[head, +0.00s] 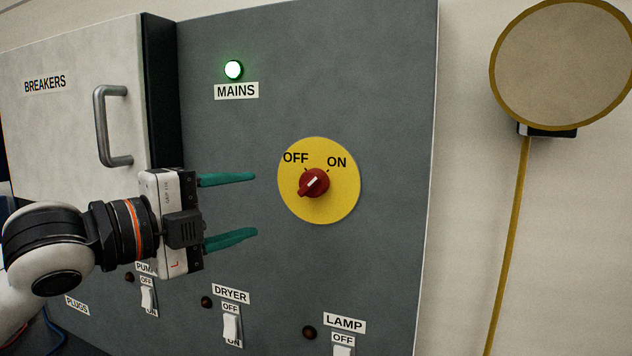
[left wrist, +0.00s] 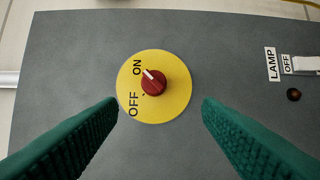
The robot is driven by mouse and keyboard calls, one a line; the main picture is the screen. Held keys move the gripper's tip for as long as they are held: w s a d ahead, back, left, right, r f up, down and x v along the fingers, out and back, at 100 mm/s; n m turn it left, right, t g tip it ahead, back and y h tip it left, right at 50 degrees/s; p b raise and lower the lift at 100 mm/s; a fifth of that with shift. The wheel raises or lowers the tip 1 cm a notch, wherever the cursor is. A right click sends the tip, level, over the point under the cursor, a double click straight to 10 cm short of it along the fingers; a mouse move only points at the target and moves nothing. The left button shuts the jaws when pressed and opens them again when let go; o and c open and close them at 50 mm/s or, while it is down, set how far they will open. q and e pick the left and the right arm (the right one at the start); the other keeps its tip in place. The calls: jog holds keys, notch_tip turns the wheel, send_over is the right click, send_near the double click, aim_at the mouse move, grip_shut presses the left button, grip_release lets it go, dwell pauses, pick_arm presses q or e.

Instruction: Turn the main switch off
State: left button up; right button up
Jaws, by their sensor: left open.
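The main switch is a red rotary knob (head: 314,183) on a yellow round plate (head: 333,204) marked OFF and ON, set in a grey panel. Its white mark points toward ON. In the left wrist view the knob (left wrist: 153,83) also has its mark toward ON. A green lamp (head: 234,70) above the MAINS label is lit. My left gripper (head: 256,205) is open and empty, left of the knob in the head view and apart from it. In the left wrist view its two green fingers stand on either side below the plate. My right gripper is not in view.
A BREAKERS door (head: 70,110) with a metal handle (head: 104,125) stands out at the left. White switches for PUMP, DRYER (head: 231,326) and LAMP (head: 343,351) line the bottom. The panel around the yellow plate is clear. A round fixture (head: 560,65) hangs at upper right.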

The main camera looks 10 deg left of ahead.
aim_at(301, 187)
pick_arm(q)
jog(key=p+x, duration=0.1)
jog(key=x, duration=0.2)
jog(key=p+x, duration=0.2)
jog(key=x, duration=0.2)
jog(key=r+p+x, duration=0.1)
jog(key=x, duration=0.3)
jog(key=shift+w+d+p, duration=0.2)
jog(key=shift+p, duration=0.1)
jog(key=c, duration=1)
jog(key=shift+o, duration=0.2)
